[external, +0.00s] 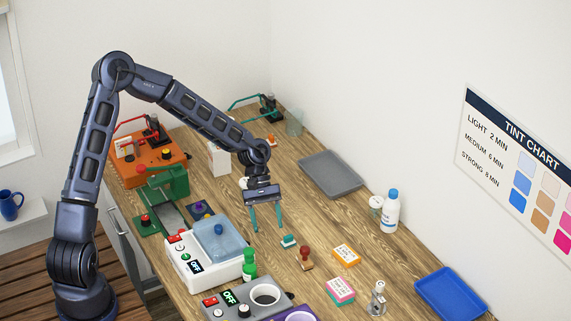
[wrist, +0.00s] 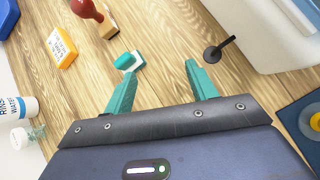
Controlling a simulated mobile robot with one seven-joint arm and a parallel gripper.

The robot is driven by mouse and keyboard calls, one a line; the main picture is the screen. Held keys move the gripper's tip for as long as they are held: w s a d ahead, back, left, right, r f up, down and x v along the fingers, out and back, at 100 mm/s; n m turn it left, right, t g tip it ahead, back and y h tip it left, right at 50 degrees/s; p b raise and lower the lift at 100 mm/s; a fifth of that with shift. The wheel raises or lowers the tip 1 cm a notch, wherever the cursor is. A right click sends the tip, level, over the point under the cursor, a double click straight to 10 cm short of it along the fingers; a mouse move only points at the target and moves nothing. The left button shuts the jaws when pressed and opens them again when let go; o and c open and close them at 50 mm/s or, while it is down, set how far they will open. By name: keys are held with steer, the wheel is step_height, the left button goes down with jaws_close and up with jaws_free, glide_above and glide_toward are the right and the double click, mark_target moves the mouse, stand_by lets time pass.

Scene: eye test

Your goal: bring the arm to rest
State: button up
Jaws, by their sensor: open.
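My gripper (external: 267,226) hangs from the raised, bent arm (external: 205,116), pointing down above the middle of the wooden table. Its two teal fingers are apart, with nothing between them; the wrist view shows the same open gripper (wrist: 161,70). A small teal stamp (external: 289,241) lies on the table to the right of the fingers. In the wrist view the stamp (wrist: 127,62) shows just beyond the left fingertip. I cannot tell how high the fingertips are above the table.
A white machine with a blue lid (external: 217,238) stands left of my gripper. A red-handled stamp (external: 306,257), an orange box (external: 346,255) and a white bottle (external: 390,212) are to the right. A grey tray (external: 331,174) lies behind. Bare wood (external: 325,222) separates them.

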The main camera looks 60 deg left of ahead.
steer(key=shift+s+d+r+m+y, duration=0.1)
steer(key=shift+s+r+m+y, duration=0.15)
steer(key=shift+r+m+y, duration=0.15)
steer(key=s+r+m+t+y, duration=0.3)
steer(key=s+r+m+y, duration=0.45)
steer(key=s+r, duration=1.15)
steer(key=s+r+m+t, duration=0.1)
steer(key=s+r, duration=0.3)
steer(key=s, duration=0.5)
steer(key=s+a+r+m+t, duration=0.1)
steer(key=s+r+m+t, duration=0.1)
steer(key=s, duration=0.7)
step_height(320, 180, up, 2)
steer(key=shift+r+m, duration=0.2)
steer(key=shift+m, duration=0.55)
steer(key=shift+h, duration=0.25)
